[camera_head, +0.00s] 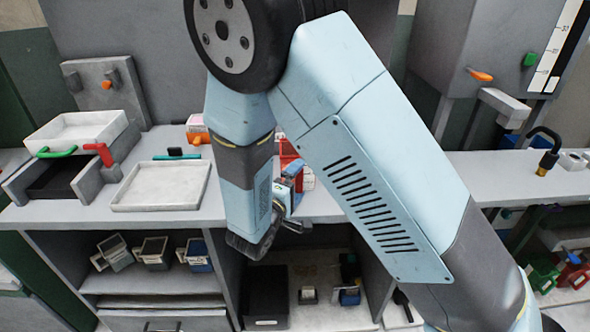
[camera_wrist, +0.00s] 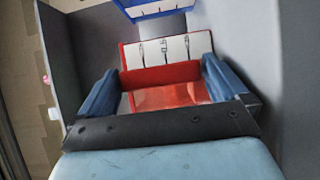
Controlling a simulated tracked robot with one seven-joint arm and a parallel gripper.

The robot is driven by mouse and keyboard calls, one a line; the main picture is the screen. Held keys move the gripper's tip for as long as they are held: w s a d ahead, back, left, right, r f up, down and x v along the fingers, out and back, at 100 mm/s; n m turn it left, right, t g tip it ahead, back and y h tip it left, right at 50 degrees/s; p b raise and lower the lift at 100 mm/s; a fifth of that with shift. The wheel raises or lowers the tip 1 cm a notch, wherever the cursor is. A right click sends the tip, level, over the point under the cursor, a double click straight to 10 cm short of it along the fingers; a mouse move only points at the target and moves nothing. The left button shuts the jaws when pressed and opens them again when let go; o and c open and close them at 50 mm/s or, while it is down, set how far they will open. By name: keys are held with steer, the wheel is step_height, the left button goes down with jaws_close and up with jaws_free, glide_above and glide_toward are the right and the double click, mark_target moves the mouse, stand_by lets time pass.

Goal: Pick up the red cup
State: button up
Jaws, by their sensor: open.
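No red thing shows a clear cup shape. In the wrist view, a red box-like thing (camera_wrist: 170,97) with a white, dark-marked panel (camera_wrist: 170,50) at its far side lies between the blue fingers of my gripper (camera_wrist: 163,74). The fingers are apart, one at each side of the red; I cannot tell whether they touch it. In the head view, my gripper (camera_head: 290,192) is over the front of the worktop, and a red holder (camera_head: 288,152) shows just behind it, partly hidden by my arm.
A blue container (camera_wrist: 155,8) is beyond the red thing in the wrist view. On the worktop (camera_head: 330,207) are a pale tray (camera_head: 160,187) and a white bin (camera_head: 78,130). Shelves below hold small bins (camera_head: 196,254) and a black box (camera_head: 266,293).

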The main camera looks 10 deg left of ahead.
steer(key=shift+w+d, duration=0.1)
steer(key=shift+w, duration=0.35)
steer(key=shift+c, duration=0.3)
steer(key=c, duration=0.7)
steer(key=shift+r, duration=0.65)
steer(key=s+d+r, duration=0.2)
steer(key=s+r, duration=0.2)
steer(key=s+d+r, duration=0.2)
steer(key=s+r, duration=0.1)
steer(key=s, duration=0.1)
steer(key=s+d+r, duration=0.2)
steer(key=s+r, duration=0.2)
steer(key=shift+s+d+r, duration=0.15)
steer(key=shift+d+r, duration=0.2)
steer(key=shift+d, duration=0.05)
